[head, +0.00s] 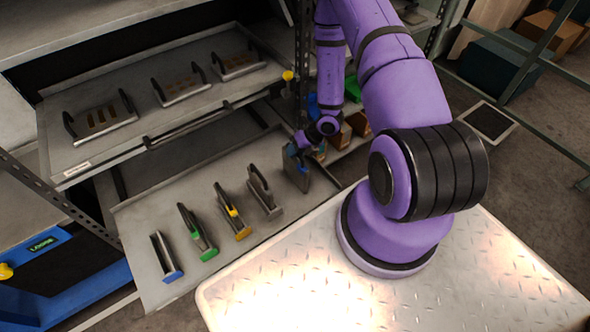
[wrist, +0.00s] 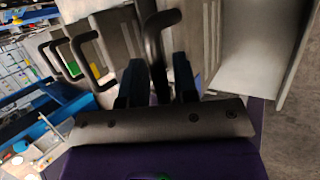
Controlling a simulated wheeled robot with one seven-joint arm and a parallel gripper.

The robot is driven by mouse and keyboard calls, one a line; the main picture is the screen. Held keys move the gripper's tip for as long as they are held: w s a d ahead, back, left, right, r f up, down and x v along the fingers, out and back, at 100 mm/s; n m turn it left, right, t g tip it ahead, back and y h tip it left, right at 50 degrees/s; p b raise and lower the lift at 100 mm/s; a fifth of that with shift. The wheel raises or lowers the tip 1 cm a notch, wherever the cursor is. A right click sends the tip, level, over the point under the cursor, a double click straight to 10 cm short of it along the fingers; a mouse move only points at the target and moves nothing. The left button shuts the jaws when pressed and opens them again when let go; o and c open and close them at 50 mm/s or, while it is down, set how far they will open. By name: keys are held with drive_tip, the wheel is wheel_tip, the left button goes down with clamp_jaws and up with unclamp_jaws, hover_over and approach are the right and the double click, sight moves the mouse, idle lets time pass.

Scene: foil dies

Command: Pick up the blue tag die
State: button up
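A slim grey die with a blue tag (head: 162,257) stands at the near left end of the lower pull-out shelf in the head view. My gripper (head: 298,150) is at the far right end of that row, well away from it. It is over another grey die (head: 298,175), whose tag I cannot make out. In the wrist view, the two dark fingers of my gripper (wrist: 160,85) stand on either side of a black handle (wrist: 152,45). Whether they press on it is unclear.
Dies with a green tag (head: 198,232) and a yellow tag (head: 234,212), and another grey die (head: 263,192), stand between. The upper shelf (head: 90,85) holds several handled plates. A bright tread-plate surface (head: 300,290) lies in front.

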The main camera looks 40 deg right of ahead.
drive_tip(key=shift+f, duration=0.1)
clamp_jaws()
idle(1.3)
